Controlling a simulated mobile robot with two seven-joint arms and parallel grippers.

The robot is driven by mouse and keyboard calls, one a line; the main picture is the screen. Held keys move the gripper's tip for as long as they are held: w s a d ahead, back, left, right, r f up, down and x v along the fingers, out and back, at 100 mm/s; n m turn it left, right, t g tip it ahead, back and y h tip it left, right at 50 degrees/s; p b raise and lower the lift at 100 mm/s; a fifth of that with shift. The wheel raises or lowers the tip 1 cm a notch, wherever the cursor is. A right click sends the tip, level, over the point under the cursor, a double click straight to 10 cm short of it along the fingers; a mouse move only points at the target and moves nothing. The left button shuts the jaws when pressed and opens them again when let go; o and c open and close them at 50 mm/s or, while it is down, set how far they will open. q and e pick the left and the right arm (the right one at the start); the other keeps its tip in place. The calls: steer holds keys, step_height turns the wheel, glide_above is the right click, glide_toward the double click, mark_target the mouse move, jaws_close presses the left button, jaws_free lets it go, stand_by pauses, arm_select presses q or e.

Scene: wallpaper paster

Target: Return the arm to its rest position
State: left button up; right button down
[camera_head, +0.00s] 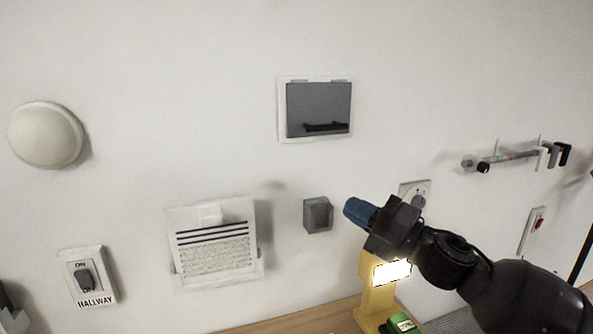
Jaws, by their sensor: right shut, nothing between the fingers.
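My right arm comes in from the lower right, with dark links. Its gripper (358,211) has blue fingertips, is shut and holds nothing. It is in front of the white wall, just right of a small grey box (317,214) on the wall. The gripper looks apart from the box, but the depth between them is hard to tell. At the lower left edge a dark and grey piece shows, too cut off to name. I cannot make out my left gripper.
A yellow stand with a lit panel (391,272) and a green item (399,323) are below my right arm on the wooden surface (300,321). A wall outlet (415,189) is behind the arm. A rail with hooks (515,156) is at right. The upper wall is mostly clear.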

steer(key=s+d+f+m+t+h, duration=0.1)
steer(key=d+f+m+t+h, duration=0.1)
steer(key=d+f+m+h, duration=0.4)
steer(key=s+d+f+m+t+h, duration=0.1)
steer(key=f+m+h, duration=0.2)
steer(key=f+m, duration=0.65)
steer(key=s+d+f+m+t+h, duration=0.2)
steer(key=d+f+m+h, duration=0.3)
steer(key=f, duration=0.4)
steer(key=s+d+f+m+g+h+b, duration=0.1)
steer(key=s+f+m, duration=0.3)
steer(key=s+f, duration=0.6)
steer(key=s+d+f+m+g+h, duration=0.2)
steer(key=s+d+f+m+g, duration=0.2)
steer(key=s+f, duration=0.6)
steer(key=shift+s+f+m+h+b, duration=0.4)
steer(key=shift+s+m, duration=0.15)
steer(key=shift+s, duration=0.45)
